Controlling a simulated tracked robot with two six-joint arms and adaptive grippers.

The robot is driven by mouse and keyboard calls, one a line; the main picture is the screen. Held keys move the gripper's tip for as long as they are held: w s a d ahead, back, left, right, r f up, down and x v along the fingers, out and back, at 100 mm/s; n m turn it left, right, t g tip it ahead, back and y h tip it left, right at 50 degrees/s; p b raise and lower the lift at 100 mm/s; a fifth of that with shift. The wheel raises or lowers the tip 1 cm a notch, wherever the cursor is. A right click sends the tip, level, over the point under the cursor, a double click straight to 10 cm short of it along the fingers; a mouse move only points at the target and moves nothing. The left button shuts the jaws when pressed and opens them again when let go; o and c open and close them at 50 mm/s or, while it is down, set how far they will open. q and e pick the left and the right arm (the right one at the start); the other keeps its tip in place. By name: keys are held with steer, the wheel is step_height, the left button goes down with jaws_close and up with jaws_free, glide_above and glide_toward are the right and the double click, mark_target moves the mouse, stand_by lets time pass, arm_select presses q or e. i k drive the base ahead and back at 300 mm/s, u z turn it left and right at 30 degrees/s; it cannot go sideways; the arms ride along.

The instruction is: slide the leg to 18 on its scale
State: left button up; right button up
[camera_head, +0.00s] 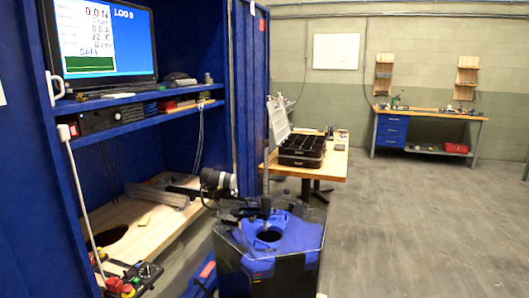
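A tank (318,262) with dark, see-through sides and a blue inside stands at the lower middle. Black parts (240,213) lie across its top edge. A thin upright grey rod (266,165) rises above the tank and may be the leg. No scale marks or numbers can be read on it from here. A black cylinder with a pale ring (217,180) sits left of the rod, at the end of a bar over the bench. Neither of my grippers can be made out in this view.
A blue cabinet at left holds a screen (100,40) and a wooden bench (160,228) with a metal rail (150,194). A control box with red knobs (128,288) is at lower left. A table with a black case (302,150) stands behind. Floor is free at right.

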mark_target(266, 141)
steer(key=u, duration=0.1)
steer(key=k, duration=0.2)
steer(key=z, duration=0.4)
steer(key=i, duration=1.6)
steer(key=u, duration=0.45)
